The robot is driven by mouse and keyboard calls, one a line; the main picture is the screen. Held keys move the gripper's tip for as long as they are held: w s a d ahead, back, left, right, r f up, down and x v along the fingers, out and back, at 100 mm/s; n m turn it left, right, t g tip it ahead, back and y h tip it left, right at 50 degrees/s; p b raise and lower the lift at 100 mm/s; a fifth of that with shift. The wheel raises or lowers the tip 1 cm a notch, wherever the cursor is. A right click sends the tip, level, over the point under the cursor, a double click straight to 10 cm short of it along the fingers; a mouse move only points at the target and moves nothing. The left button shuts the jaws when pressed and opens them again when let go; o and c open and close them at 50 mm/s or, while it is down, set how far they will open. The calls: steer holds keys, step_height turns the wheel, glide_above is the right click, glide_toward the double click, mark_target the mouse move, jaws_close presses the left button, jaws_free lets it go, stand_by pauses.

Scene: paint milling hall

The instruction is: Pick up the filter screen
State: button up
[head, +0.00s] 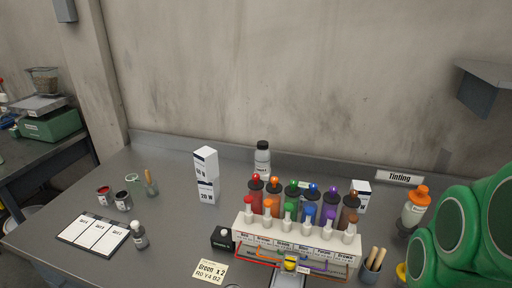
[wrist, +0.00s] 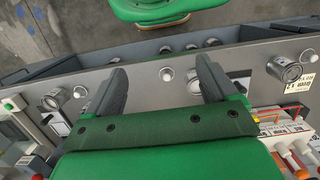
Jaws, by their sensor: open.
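I cannot single out the filter screen with certainty.
On the grey bench (head: 180,215) a rack (head: 295,240) of coloured bottles stands at right centre. White boxes (head: 206,175), a grey bottle (head: 262,158), a card with white panels (head: 95,233) and a brush cup (head: 371,265) stand around. A scale (head: 50,120) is on the left bench.

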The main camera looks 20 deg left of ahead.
steer(key=shift+c, duration=0.4)
steer(key=shift+c, duration=0.6)
